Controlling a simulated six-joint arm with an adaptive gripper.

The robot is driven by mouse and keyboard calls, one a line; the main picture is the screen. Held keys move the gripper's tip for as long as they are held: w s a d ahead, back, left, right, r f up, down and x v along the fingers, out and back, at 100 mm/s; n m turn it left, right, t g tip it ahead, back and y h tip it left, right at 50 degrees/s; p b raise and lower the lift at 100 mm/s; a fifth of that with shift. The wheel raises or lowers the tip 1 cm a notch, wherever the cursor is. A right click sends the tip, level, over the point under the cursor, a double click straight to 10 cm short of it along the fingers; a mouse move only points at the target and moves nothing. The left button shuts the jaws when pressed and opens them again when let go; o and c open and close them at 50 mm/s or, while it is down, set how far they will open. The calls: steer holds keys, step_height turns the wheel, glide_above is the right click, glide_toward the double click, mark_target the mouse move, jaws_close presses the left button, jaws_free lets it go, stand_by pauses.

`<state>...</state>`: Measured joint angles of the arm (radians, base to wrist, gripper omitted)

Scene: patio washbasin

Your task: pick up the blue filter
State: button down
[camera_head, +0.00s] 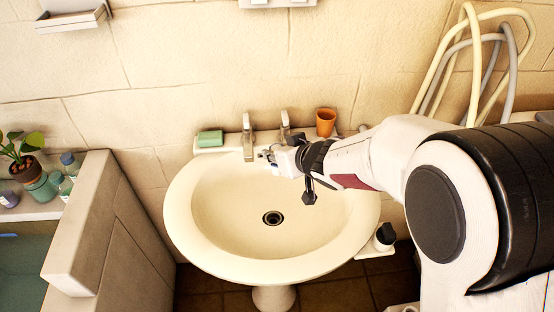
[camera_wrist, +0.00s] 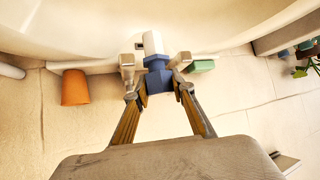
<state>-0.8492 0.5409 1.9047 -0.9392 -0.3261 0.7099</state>
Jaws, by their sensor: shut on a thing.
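The blue filter (camera_wrist: 158,78) is a blue block with a white cylindrical end, seen in the wrist view. My gripper (camera_wrist: 158,92) is shut on it, with one finger on each side of the blue part. In the head view my gripper (camera_head: 268,156) is over the back rim of the basin, just in front of the taps. The filter is too small and too covered by the gripper there to make out clearly. I cannot tell whether the filter touches anything below it.
The cream washbasin (camera_head: 215,255) lies below with an empty bowl. Two metal taps (camera_head: 247,140) stand close to the gripper at the back rim. A green soap bar (camera_head: 210,138) sits left, and an orange cup (camera_head: 326,122) sits right. Hoses (camera_head: 475,60) hang on the wall.

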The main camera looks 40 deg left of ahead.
steer(key=shift+r, duration=0.8)
stand_by(0.4)
